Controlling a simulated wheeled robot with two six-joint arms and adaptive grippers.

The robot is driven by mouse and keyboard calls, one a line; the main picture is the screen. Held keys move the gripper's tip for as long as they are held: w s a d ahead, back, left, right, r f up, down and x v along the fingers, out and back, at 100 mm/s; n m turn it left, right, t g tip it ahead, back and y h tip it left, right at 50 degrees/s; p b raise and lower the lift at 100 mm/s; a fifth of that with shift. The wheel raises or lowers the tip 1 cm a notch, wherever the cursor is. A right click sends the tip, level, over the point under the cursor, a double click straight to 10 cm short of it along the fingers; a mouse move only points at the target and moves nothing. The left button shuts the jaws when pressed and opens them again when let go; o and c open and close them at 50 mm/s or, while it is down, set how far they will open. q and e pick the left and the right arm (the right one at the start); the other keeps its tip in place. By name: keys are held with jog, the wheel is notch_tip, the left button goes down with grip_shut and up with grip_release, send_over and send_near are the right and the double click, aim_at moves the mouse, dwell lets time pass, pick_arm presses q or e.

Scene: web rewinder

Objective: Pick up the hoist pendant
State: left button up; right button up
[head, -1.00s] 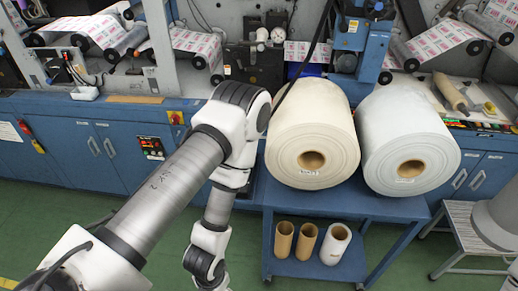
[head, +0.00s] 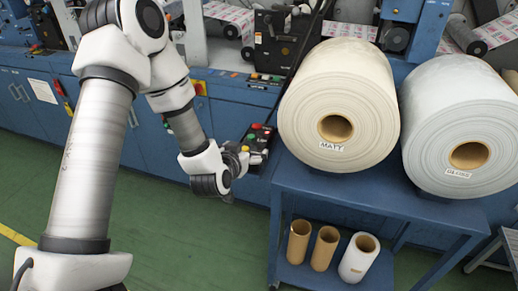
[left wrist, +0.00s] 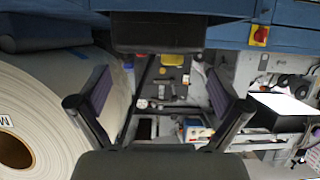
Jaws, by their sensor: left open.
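The hoist pendant (head: 262,137) is a dark box with red, green and yellow buttons. It hangs on a black cable in front of the blue machine, left of the cream roll. My left gripper (head: 242,160) is right beside the pendant and partly covers it in the head view. In the left wrist view, the open fingers of my left gripper (left wrist: 160,88) have an empty gap between them. The pendant (left wrist: 160,32) shows there as a black block at the top, just past the fingertips, with its cable running down the picture. My right gripper is out of view.
A cream roll (head: 340,95) marked MATT and a white roll (head: 462,120) lie on a blue cart (head: 350,195), close right of the pendant. Cardboard cores (head: 325,248) stand on its lower shelf. Blue machine cabinets (head: 150,140) are behind. Green floor is clear in front.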

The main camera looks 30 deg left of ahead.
aim_at(253, 140)
pick_arm(q)
jog(key=x, duration=0.6)
jog(key=shift+a+f, duration=0.3)
jog(key=shift+f, duration=0.05)
jog(key=c, duration=1.7)
jog(key=shift+r, duration=0.1)
jog(key=shift+r, duration=0.55)
notch_tip(253, 140, up, 3)
jog(key=shift+f+p, duration=0.2)
jog(key=shift+p, duration=0.1)
jog(key=s+a+p, duration=0.2)
jog(key=s+a, duration=0.1)
jog(key=a, duration=0.1)
jog(key=s+a+p, duration=0.3)
jog(key=s+a, duration=0.1)
jog(key=s+a+r+p, duration=0.1)
jog(key=s+a+p, duration=0.2)
jog(key=a, duration=0.1)
jog(key=shift+s+a+r, duration=0.1)
jog(key=shift+s, duration=0.15)
